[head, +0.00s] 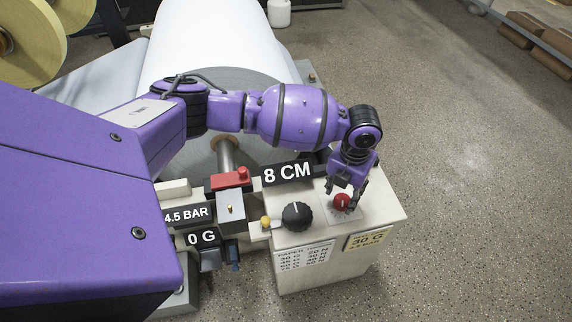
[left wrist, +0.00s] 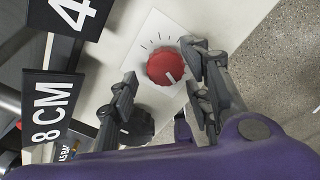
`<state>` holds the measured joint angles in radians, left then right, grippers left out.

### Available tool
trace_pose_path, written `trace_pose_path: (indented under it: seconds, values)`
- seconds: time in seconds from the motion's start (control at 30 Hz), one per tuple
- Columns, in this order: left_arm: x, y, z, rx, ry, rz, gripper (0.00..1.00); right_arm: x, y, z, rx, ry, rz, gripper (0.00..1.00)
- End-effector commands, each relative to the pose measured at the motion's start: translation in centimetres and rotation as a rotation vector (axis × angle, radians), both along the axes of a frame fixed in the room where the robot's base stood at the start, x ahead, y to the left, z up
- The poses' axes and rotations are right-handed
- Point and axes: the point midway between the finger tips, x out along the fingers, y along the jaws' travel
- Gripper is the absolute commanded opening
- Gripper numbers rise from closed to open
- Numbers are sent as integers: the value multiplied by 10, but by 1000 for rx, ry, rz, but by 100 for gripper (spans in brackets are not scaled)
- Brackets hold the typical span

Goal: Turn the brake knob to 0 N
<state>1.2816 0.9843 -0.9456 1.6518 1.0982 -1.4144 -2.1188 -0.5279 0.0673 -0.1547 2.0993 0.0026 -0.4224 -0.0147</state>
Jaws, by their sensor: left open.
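A red knob (head: 341,203) with a white pointer line sits on a pale dial plate on top of the cream control box (head: 325,272). In the left wrist view the red knob (left wrist: 165,68) has dark tick marks around one side, and its white line points toward the lower right. My left gripper (head: 345,196) is open, pointing down over the red knob. In the left wrist view its fingers (left wrist: 160,72) stand on either side of the knob, apart from each other; contact is hard to tell. A larger black knob (head: 297,216) is beside it. My right gripper is out of view.
An "8 CM" sign (head: 287,173) stands close behind the knobs. "4.5 BAR" (head: 187,214) and "0 G" (head: 201,238) signs are left. A yellow-tipped lever (head: 266,222) is beside the black knob. A large white roll (head: 215,40) is behind.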

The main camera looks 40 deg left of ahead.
Motion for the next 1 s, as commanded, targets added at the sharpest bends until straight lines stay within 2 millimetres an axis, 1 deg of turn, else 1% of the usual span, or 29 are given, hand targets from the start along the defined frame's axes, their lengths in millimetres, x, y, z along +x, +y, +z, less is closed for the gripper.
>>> trace_pose_path:
  seconds: [0.03,0.2,0.47,0.57,0.7,0.8,1.0]
  values:
    - [0,0,-8,0,2,2,45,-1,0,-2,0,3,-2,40]
    - [0,0,-20,0,0,1,45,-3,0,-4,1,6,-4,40]
    - [1,0,-21,-1,-2,1,45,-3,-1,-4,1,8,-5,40]
    - [1,0,-21,-1,-2,1,35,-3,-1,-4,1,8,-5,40]
    - [1,0,-21,0,-2,1,16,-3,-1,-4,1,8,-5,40]
    - [1,1,-21,1,-2,2,5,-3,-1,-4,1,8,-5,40]
    - [1,2,-20,4,-2,15,5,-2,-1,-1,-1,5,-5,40]
